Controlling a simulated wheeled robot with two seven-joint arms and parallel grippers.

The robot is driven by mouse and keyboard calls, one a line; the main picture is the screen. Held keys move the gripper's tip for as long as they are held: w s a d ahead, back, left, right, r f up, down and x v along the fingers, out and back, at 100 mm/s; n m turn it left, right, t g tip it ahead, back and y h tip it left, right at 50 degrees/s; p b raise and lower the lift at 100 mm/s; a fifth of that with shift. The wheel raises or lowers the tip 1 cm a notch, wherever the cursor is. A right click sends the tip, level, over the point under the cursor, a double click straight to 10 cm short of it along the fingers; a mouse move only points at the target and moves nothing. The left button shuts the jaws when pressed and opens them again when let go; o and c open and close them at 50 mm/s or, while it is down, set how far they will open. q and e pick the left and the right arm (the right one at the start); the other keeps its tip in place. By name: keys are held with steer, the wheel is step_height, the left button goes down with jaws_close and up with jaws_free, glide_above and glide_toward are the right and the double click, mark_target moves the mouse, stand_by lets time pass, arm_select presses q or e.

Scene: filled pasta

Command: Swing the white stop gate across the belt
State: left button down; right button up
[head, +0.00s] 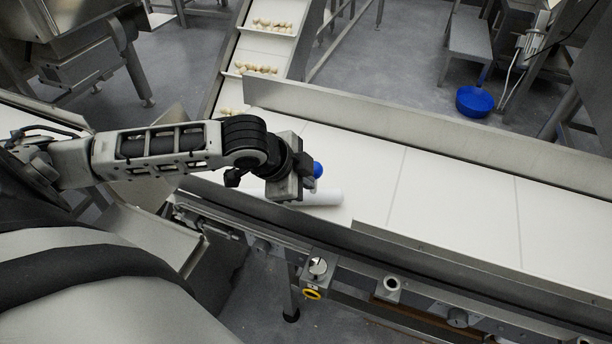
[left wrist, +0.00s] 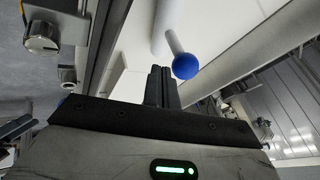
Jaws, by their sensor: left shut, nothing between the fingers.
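The white stop gate (head: 325,197) is a pale bar over the near side of the white belt (head: 455,190). Its visible end points right along the belt; the rest is hidden behind my left gripper (head: 308,184). A blue ball knob (head: 318,169) shows just beyond the gripper. In the left wrist view the knob (left wrist: 185,66) sits on a pale stem from the white gate (left wrist: 167,28). My left gripper's fingers (left wrist: 160,84) are shut and empty, beside the knob with a small gap. My right gripper is not in view.
Metal side rails (head: 400,125) border the belt, and the belt to the right is clear. An inclined conveyor with filled pasta (head: 258,68) comes in at the back. A control knob (head: 318,267) and yellow ring (head: 312,294) sit on the near frame. A blue bowl (head: 475,101) lies on the floor.

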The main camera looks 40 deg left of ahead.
arm_select(q)
steer(key=shift+w+a+f, duration=0.1)
steer(key=shift+w+a, duration=0.15)
steer(key=shift+w, duration=0.3)
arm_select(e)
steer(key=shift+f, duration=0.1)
arm_select(q)
steer(key=shift+w, duration=0.1)
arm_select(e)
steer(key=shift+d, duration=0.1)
